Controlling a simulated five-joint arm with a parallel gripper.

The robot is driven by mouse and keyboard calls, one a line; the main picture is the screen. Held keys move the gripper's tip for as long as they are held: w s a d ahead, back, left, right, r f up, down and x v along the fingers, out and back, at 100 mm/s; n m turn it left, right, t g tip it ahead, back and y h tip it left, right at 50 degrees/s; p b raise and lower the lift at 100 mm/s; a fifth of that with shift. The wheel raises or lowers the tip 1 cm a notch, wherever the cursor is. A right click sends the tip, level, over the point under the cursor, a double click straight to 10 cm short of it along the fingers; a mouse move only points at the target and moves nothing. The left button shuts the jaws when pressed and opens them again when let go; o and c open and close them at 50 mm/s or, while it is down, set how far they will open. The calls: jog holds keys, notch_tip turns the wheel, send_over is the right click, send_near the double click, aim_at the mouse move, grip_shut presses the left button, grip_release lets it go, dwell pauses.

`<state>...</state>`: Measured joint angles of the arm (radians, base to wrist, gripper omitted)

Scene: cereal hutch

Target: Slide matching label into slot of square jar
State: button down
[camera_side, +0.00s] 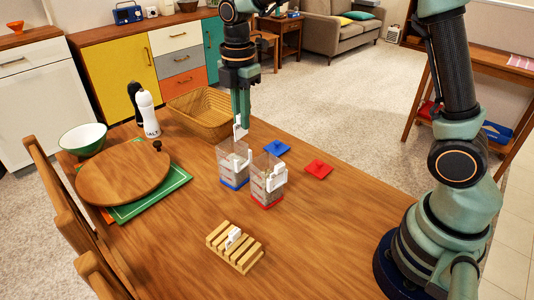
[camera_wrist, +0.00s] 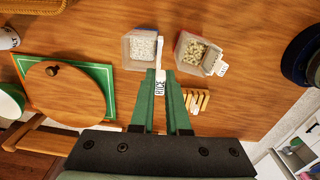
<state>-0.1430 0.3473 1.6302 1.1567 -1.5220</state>
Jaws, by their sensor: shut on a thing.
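My gripper (camera_side: 241,117) is shut on a white label (camera_side: 240,129). The label reads RICE in the wrist view (camera_wrist: 160,87), between the green fingers (camera_wrist: 160,76). It is held above the back of the clear square jar with a blue base (camera_side: 232,166); contact cannot be told. That jar has white grains in the wrist view (camera_wrist: 143,49). A white holder is on its side. The clear jar with a red base (camera_side: 266,184) stands beside it, with yellowish pieces in the wrist view (camera_wrist: 196,57) and a white holder or label (camera_wrist: 222,69) on its side.
A slotted wooden rack (camera_side: 246,256) holds another white label (camera_side: 233,236). A blue lid (camera_side: 276,148) and red lid (camera_side: 318,169) lie behind and right of the jars. A wicker basket (camera_side: 203,110), salt bottle (camera_side: 148,115) and round board (camera_side: 122,175) are at left. The front table is largely clear.

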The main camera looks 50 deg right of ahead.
jog(key=shift+f, duration=2.15)
jog(key=shift+f, duration=1.3)
dwell(1.3)
jog(key=c, duration=0.5)
grip_release()
jog(key=shift+r, duration=3)
